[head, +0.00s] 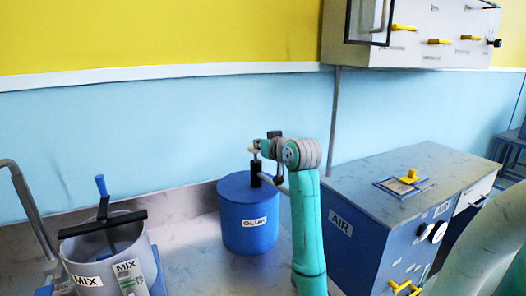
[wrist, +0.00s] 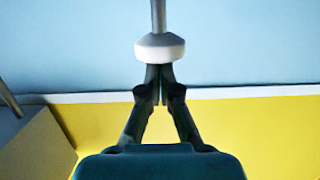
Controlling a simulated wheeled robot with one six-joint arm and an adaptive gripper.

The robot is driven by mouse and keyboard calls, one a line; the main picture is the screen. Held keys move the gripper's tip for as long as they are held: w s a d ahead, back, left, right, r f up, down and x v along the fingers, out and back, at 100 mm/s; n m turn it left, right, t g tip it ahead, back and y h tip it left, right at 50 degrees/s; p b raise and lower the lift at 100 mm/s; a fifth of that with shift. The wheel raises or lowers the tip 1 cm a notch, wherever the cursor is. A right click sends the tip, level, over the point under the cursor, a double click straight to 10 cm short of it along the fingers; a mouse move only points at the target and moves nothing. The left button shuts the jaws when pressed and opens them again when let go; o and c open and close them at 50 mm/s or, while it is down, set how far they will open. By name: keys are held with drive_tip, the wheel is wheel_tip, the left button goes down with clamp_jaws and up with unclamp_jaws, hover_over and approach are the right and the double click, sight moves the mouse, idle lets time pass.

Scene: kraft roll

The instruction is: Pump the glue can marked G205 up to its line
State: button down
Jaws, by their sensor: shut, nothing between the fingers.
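A blue AIR cabinet (head: 345,245) with a grey top and yellow handles stands at right. A grey MIX bucket (head: 80,254) with a blue-handled stirrer stands at left. A white cabinet (head: 415,50) with yellow handles hangs on the wall above. Floor between bucket and can is clear.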

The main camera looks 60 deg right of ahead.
drive_tip(key=r+v, duration=0.2)
drive_tip(key=v, duration=0.8)
idle(0.6)
wheel_tip(320, 180, up, 6)
drive_tip(key=shift+r, duration=0.25)
drive_tip(key=shift+w+d, duration=0.1)
drive_tip(key=shift+d, duration=0.05)
drive_tip(key=x, duration=1)
drive_tip(key=shift+w+f, duration=0.1)
drive_tip(key=shift+f, duration=0.15)
wheel_tip(320, 180, down, 2)
drive_tip(key=shift+f, duration=0.85)
